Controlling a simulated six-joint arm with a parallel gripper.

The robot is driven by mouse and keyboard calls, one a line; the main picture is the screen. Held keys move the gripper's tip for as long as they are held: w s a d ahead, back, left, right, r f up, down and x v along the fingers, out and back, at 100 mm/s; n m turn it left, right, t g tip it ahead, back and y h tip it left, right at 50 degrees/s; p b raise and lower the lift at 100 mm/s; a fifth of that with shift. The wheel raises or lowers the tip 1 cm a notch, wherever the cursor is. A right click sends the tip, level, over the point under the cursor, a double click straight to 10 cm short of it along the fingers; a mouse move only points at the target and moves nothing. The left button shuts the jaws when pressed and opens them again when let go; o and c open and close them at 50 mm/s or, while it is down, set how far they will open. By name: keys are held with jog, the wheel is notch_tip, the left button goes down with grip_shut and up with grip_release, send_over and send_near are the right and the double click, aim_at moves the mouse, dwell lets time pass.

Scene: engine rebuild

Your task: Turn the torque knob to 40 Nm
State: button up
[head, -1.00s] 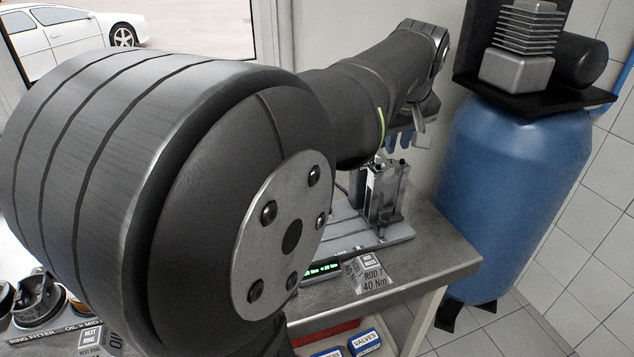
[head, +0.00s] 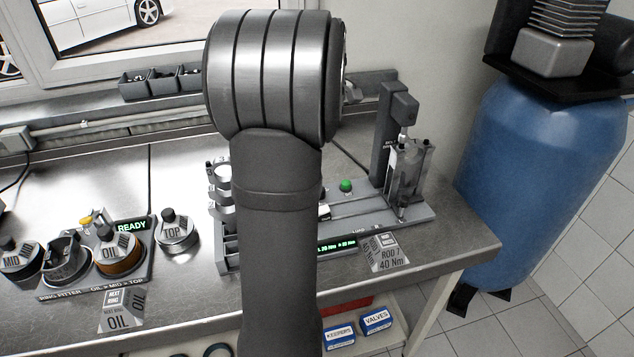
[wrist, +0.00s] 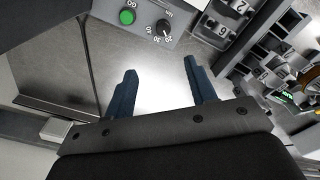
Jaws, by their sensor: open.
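The torque knob (wrist: 163,28) is a small black dial with printed numbers around it at the top of the wrist view. The green GO button (wrist: 127,17) is beside it, and it also shows in the head view (head: 346,186). My gripper (wrist: 161,66) is open and empty, its two blue fingers apart and short of the knob in the picture. In the head view my arm hides the gripper and the knob. A card (head: 391,259) reads ROD 7, 40 Nm. The station's green display (head: 337,246) shows Nm values too small to read surely.
A grey press-like fixture (head: 408,165) stands on the station's right side. The ring fitter (head: 139,266), showing READY, and a piston marked TOP (head: 175,232) are further left. A blue tank (head: 530,170) stands right of the bench.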

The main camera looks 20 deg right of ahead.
jog(key=f, duration=1.7)
jog(key=shift+a+f, duration=0.4)
jog(key=c, duration=1)
jog(key=shift+o, duration=0.2)
